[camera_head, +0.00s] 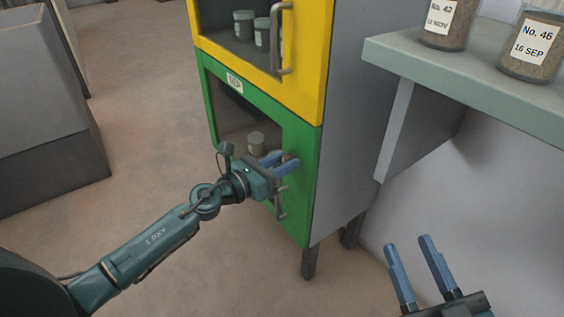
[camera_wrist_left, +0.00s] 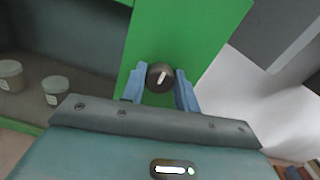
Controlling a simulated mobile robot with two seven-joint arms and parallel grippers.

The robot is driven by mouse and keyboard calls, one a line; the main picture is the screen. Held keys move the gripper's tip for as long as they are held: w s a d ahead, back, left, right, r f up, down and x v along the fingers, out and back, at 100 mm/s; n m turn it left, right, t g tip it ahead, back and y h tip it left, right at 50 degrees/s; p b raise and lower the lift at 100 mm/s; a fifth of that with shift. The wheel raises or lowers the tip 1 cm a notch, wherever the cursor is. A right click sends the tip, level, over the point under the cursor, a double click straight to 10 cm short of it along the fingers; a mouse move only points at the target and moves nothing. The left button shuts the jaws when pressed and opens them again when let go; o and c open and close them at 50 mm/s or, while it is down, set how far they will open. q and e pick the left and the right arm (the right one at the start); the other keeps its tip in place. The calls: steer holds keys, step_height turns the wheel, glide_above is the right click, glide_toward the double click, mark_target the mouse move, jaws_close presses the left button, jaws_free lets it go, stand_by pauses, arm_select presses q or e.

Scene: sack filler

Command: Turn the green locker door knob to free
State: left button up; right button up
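The green locker door (camera_head: 298,190) is the lower door of a stacked cabinet and looks closed. Its knob (camera_wrist_left: 160,76) is round and dark, with a pale pointer mark tilted slightly right of upright. My left gripper (camera_head: 289,159) is at the door's right side, above the door's bar handle (camera_head: 281,203). In the left wrist view, its blue fingers (camera_wrist_left: 162,85) stand on either side of the knob. Their tips look close to its sides; contact is not clear. The knob is hidden in the head view. My right gripper (camera_head: 411,258) is open and empty at lower right.
A yellow locker door (camera_head: 305,60) with a bar handle is directly above. A grey-green shelf (camera_head: 470,80) with labelled jars (camera_head: 533,45) juts out at right. Small jars (camera_wrist_left: 56,90) show behind the green door's window.

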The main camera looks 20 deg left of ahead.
arm_select(q)
steer(key=c, duration=0.4)
steer(key=shift+c, duration=0.2)
